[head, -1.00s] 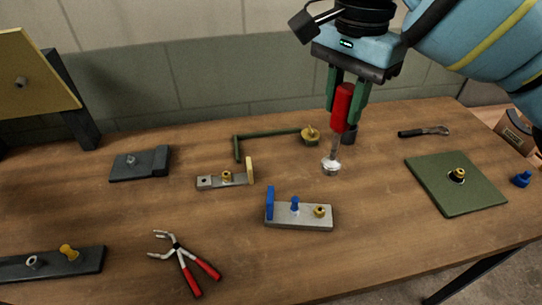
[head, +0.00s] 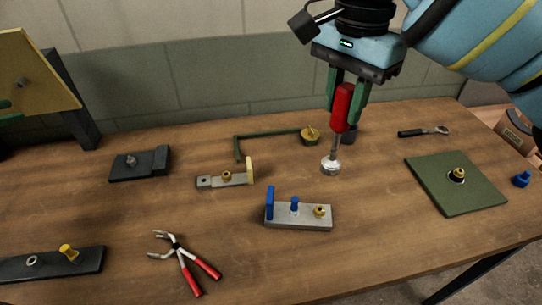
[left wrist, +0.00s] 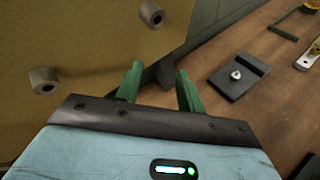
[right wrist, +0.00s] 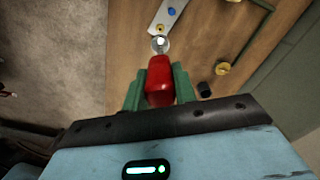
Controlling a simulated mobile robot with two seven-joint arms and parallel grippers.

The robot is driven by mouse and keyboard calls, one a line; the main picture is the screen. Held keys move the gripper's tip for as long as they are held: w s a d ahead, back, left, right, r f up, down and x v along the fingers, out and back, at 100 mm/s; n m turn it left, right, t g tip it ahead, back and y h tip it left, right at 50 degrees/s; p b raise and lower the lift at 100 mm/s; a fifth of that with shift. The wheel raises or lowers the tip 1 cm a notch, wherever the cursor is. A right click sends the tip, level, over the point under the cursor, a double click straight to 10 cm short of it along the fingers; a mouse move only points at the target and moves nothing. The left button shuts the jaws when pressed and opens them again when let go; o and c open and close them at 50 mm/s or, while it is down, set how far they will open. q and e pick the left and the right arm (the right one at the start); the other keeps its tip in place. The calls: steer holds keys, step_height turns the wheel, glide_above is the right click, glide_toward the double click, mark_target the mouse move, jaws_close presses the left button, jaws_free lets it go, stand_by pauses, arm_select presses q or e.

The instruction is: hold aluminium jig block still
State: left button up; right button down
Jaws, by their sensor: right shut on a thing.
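Two pale grey metal blocks lie on the table, and I cannot tell which is the aluminium jig block. The larger block (head: 285,217) has a blue upright, a blue pin and a brass fitting. The smaller block (head: 238,181), behind it to the left, has a brass fitting and a tan end plate. My left gripper (left wrist: 158,82) is open and empty beside the yellow panel (left wrist: 85,50), away from both blocks.
Red-handled pliers (head: 190,263) lie in front. Dark blocks stand at the left (head: 138,165) and front left (head: 40,266). A green rod (head: 268,134) lies behind, a green plate (head: 455,185) and ratchet (head: 424,131) at right. The table is clear between larger block and green plate.

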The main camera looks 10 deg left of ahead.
arm_select(q)
steer(key=w+d+f+m+g+h, duration=0.2)
steer(key=d+f+m+g+h, duration=0.15)
steer(key=d, duration=0.85)
steer(key=w+d+f+m+g+h, duration=0.2)
steer(key=w+d+m+h, duration=0.15)
steer(key=d, duration=0.75)
steer(key=w+d+f+m+g+h, duration=0.15)
steer(key=d+m, duration=0.25)
steer(key=d, duration=0.8)
steer(key=shift+s+d+r+m+g+y, duration=0.3)
steer(key=shift+s+d+m+g+y, duration=1.35)
steer(key=shift+d+m, duration=2)
steer(key=shift+s+d+r+m+g+y, duration=0.25)
steer(key=shift+s+d+m+g+y, duration=1.4)
steer(key=shift+d, duration=3.55)
steer(key=shift+s+d+r+m+g+y, duration=0.3)
steer(key=shift+s+d+m+g+y, duration=0.65)
steer(key=shift+d+m+y, duration=2.15)
steer(key=d+h, duration=0.1)
steer(key=d, duration=0.1)
steer(key=shift+s+d+f+h, duration=0.1)
steer(key=shift+d+h, duration=0.15)
steer(key=shift+d, duration=0.05)
